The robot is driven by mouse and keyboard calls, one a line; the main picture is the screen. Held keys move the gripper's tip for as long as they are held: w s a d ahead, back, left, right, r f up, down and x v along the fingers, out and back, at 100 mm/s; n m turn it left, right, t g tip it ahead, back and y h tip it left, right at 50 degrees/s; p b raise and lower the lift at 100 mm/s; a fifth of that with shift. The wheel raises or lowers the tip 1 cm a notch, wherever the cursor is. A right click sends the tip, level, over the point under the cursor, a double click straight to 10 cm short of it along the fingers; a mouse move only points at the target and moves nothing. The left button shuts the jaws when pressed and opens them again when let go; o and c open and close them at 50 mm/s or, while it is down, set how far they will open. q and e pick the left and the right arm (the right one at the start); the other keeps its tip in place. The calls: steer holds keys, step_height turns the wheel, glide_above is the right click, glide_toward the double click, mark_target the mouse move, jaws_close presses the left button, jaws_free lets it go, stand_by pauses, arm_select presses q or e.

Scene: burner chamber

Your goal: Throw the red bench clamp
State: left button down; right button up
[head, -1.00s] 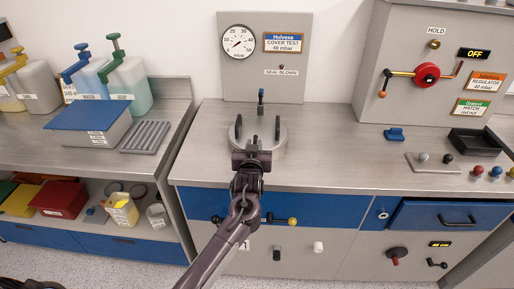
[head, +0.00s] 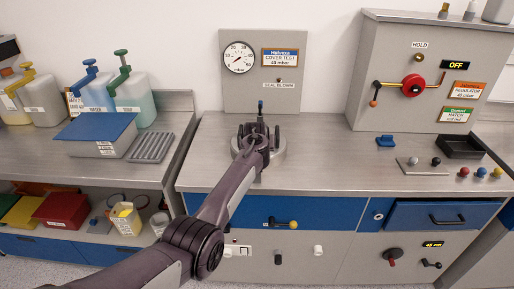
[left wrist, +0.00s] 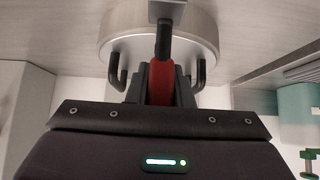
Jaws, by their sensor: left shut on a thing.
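A round pale metal cover (head: 274,152) with black side handles sits on the bench, partly hidden by my left arm. In the left wrist view the cover (left wrist: 118,32) fills the top middle. My left gripper (head: 258,132) is over the cover. In the left wrist view my left gripper (left wrist: 160,90) is shut on the red bench clamp (left wrist: 161,82), whose red part shows between the fingers. A dark bar runs from it across the cover. The red part is hidden in the head view. A small dark post (head: 261,107) stands behind the gripper. My right gripper is not in view.
A gauge panel (head: 288,98) stands behind the cover. At right are a regulator box (head: 390,110) with a red knob, a black tray (head: 460,146) and coloured knobs. At left are a blue-lidded box (head: 95,127) and pump bottles.

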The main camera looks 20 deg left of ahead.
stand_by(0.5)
arm_select(q)
steer(key=c, duration=1.3)
jaws_free()
steer(key=shift+w+f, duration=0.1)
steer(key=shift+w, duration=0.05)
steer(key=shift+b+v, duration=0.3)
steer(key=shift+v, duration=3.6)
